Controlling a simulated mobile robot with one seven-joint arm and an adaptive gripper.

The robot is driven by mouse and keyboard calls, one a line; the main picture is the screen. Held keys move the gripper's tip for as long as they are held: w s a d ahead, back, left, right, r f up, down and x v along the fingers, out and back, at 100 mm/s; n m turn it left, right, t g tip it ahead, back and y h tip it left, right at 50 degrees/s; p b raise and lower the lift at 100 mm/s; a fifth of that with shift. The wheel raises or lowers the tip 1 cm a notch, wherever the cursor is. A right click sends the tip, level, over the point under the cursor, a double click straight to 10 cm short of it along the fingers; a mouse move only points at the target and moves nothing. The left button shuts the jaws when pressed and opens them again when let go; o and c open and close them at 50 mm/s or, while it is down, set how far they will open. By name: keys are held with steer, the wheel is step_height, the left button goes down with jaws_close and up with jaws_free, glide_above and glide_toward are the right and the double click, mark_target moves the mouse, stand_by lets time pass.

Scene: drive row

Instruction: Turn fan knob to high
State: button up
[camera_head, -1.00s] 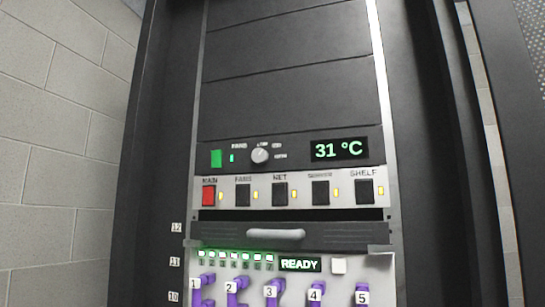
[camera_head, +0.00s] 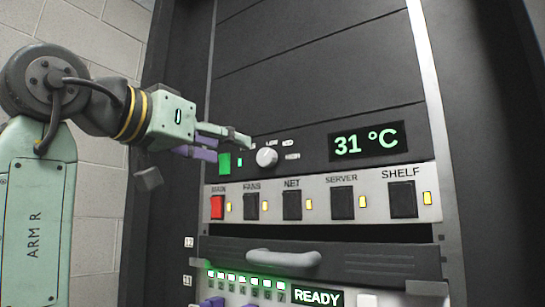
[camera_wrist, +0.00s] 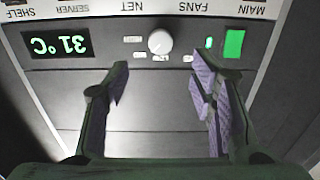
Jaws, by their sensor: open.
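The fan knob (camera_head: 267,157) is a small round light-grey dial on the black panel, between a green rocker and the 31 °C display. Small labels surround it, too small to read surely. My gripper (camera_head: 232,145) reaches in from the left, just left of the knob and in front of the panel. In the wrist view, the knob (camera_wrist: 160,41) lies upside down beyond the two purple-padded fingertips (camera_wrist: 160,75), roughly between their lines. The fingers are spread apart with nothing between them and do not touch the knob.
The green rocker (camera_head: 224,163) is close to my fingers. Below is a row of switches, with a red MAIN switch (camera_head: 217,207) and black ones. A display (camera_head: 367,145) reads 31 °C. A drawer handle (camera_head: 284,259) sticks out lower down. The rack's left post stands near my arm.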

mark_target(264, 157)
steer(key=p+x, duration=0.3)
steer(key=x, duration=0.6)
steer(key=shift+r, duration=0.1)
steer(key=shift+w+d, duration=0.35)
steer(key=shift+w, duration=0.3)
steer(key=shift+c, duration=0.2)
steer(key=c, duration=1.1)
